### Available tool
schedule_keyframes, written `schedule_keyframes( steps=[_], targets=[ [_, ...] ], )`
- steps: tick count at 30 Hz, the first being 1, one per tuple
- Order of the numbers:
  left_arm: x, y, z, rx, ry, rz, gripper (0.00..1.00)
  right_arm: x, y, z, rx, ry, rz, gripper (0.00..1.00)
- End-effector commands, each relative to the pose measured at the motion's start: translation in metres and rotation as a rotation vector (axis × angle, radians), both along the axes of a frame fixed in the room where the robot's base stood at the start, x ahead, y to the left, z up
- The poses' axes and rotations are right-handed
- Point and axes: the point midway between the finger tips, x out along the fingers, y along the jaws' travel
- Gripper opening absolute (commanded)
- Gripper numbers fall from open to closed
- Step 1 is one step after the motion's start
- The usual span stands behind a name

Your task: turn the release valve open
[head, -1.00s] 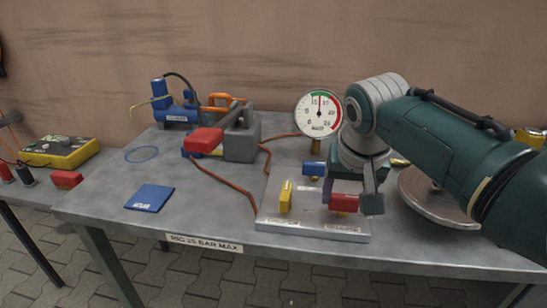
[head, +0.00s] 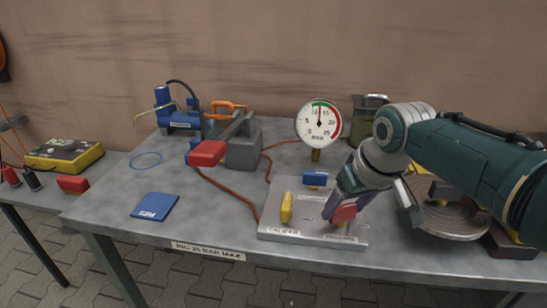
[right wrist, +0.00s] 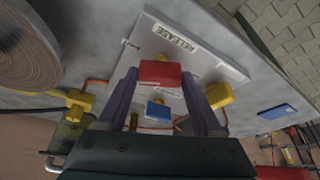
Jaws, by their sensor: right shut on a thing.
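The release valve has a red handle (head: 344,213) at the front right of a light grey valve plate (head: 290,231); it also shows in the right wrist view (right wrist: 160,73), by the RELEASE label (right wrist: 178,40). My right gripper (head: 338,208) is shut on this red handle, its purple fingers on either side of it. The gripper hides part of the handle and its stem in the head view. The round gauge (head: 318,124) behind the plate has its needle pointing roughly upward. My left gripper is not in view.
A yellow handle (head: 286,208) and a blue handle (head: 315,179) share the plate. A coiled hose or disc (head: 450,222) lies close to the right, under my arm. A blue hand pump (head: 178,118) and a red-handled lever (head: 208,153) stand left. The table's front left is mostly clear.

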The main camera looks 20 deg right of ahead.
Motion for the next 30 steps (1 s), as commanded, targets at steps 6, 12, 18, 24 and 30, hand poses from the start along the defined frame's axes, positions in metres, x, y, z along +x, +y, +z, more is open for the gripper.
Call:
schedule_keyframes(
  steps=[6,12,18,24,30],
  targets=[
    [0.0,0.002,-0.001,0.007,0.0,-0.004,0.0,0.0,-0.003,-0.001,0.0,0.0,0.202,0.12],
    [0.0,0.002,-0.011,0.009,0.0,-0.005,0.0,0.001,-0.004,-0.003,-0.001,0.0,0.394,0.12],
    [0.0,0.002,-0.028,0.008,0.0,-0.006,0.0,0.002,-0.005,-0.004,-0.002,-0.002,0.585,0.12],
    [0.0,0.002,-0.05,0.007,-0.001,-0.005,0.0,0.003,-0.005,-0.006,-0.002,-0.002,0.77,0.12],
    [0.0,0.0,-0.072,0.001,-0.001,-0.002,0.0,0.003,-0.006,-0.005,-0.003,-0.002,0.928,0.12]
  ],
)
